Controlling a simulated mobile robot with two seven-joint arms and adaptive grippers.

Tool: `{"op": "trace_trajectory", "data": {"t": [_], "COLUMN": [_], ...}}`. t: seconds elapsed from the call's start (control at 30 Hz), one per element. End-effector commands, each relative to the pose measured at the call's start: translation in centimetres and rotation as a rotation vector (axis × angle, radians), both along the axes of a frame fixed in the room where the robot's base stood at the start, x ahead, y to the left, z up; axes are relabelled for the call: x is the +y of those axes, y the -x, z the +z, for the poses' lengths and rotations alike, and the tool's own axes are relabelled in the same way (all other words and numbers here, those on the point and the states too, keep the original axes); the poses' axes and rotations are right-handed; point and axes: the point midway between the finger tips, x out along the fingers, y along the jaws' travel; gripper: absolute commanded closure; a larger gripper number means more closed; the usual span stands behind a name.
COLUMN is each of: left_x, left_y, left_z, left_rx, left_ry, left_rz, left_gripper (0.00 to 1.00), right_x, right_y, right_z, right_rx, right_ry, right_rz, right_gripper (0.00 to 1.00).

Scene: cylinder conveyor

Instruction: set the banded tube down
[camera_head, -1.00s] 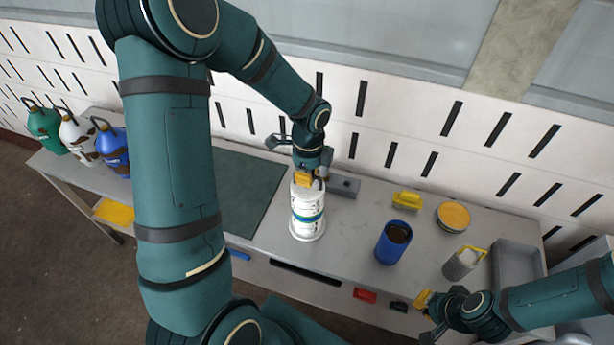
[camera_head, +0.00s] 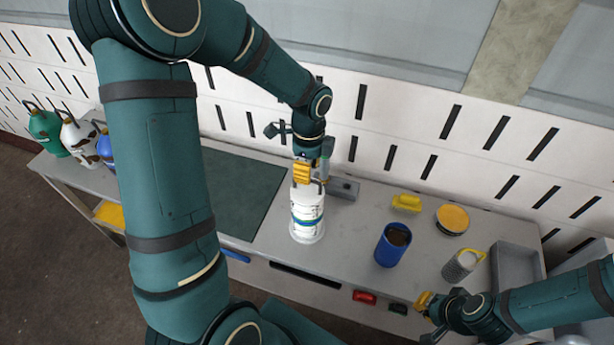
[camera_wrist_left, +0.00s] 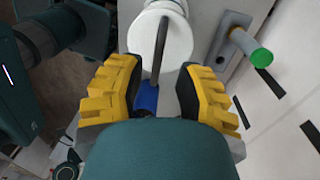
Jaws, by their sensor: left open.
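The banded tube (camera_head: 306,222) is white with blue and green bands. It stands upright on the grey bench (camera_head: 345,235), left of the blue cup. My left gripper (camera_head: 305,174) is open just above the tube's top. In the left wrist view, the yellow finger pads of the left gripper (camera_wrist_left: 160,92) are spread apart, with the tube's white top (camera_wrist_left: 178,38) beyond them and a dark upright handle (camera_wrist_left: 160,50) between. My right gripper (camera_head: 428,312) is at the lower right, by the bench's front edge; its opening is unclear.
A blue cup (camera_head: 392,246), a yellow block (camera_head: 406,203), a round yellow-topped tin (camera_head: 452,219) and a grey container with yellow handle (camera_head: 461,264) stand to the right. A grey block (camera_head: 344,188) sits close behind the tube. A dark mat (camera_head: 240,190) lies left.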

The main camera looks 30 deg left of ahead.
Motion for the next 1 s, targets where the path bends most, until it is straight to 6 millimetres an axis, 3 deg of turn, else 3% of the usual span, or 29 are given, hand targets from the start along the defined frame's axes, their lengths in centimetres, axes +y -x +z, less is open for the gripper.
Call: {"op": "trace_trajectory", "data": {"t": [0.1, 0.3, 0.5, 0.63, 0.77, 1.0], "left_x": [0.1, 0.1, 0.1, 0.0, -2.0, -10.0], "left_y": [-0.3, -0.5, -0.6, -0.6, -0.7, 0.7], "left_z": [2.9, 6.3, 7.9, 7.8, 5.2, -5.0], "left_rx": [-0.005, -0.004, -0.001, 0.000, -0.007, -0.009], "left_ry": [0.000, 0.000, 0.000, 0.004, 0.046, 0.221], "left_rz": [0.002, 0.001, 0.001, 0.005, 0.081, 0.528], "left_gripper": [0.66, 0.66, 0.66, 0.66, 0.66, 0.66], "right_x": [0.0, 0.0, 0.0, -0.1, -0.1, -0.1], "right_y": [0.0, 0.0, 0.0, 0.0, 0.0, 0.0], "right_z": [0.5, 1.0, 1.1, 1.1, 1.1, 1.1], "right_rx": [0.000, 0.000, 0.000, 0.000, 0.000, 0.000], "right_ry": [-0.001, -0.002, -0.002, -0.002, -0.002, -0.002], "right_rz": [0.000, 0.000, 0.000, 0.000, 0.000, 0.000], "right_gripper": [1.00, 1.00, 1.00, 1.00, 1.00, 1.00]}}
